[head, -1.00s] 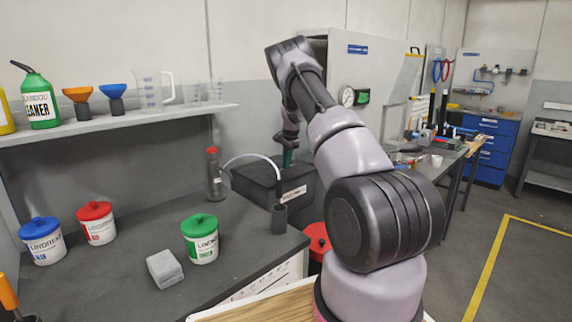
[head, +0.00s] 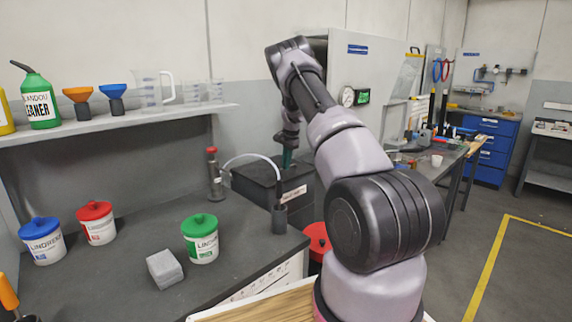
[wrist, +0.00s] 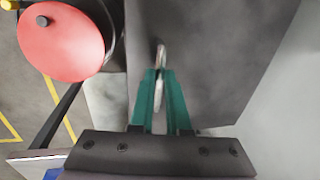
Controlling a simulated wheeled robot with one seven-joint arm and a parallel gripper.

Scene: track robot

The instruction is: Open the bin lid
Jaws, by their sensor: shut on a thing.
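A dark grey, box-shaped bin with a flat lid (head: 262,173) stands at the back of the dark bench in the head view, with a pale label on its front. My gripper (wrist: 160,78) has green fingers. In the wrist view they are shut on a small pale metal handle (wrist: 161,55) at the dark lid (wrist: 205,60). The lid looks flat and closed. In the head view my gripper (head: 287,160) is small and partly hidden by my arm, which also hides the bin's right side.
A red round lid (head: 318,238) with a black knob is beside the bench. Green (head: 200,240), red (head: 97,222) and blue (head: 42,240) lidded tubs and a grey block (head: 164,268) stand on the bench.

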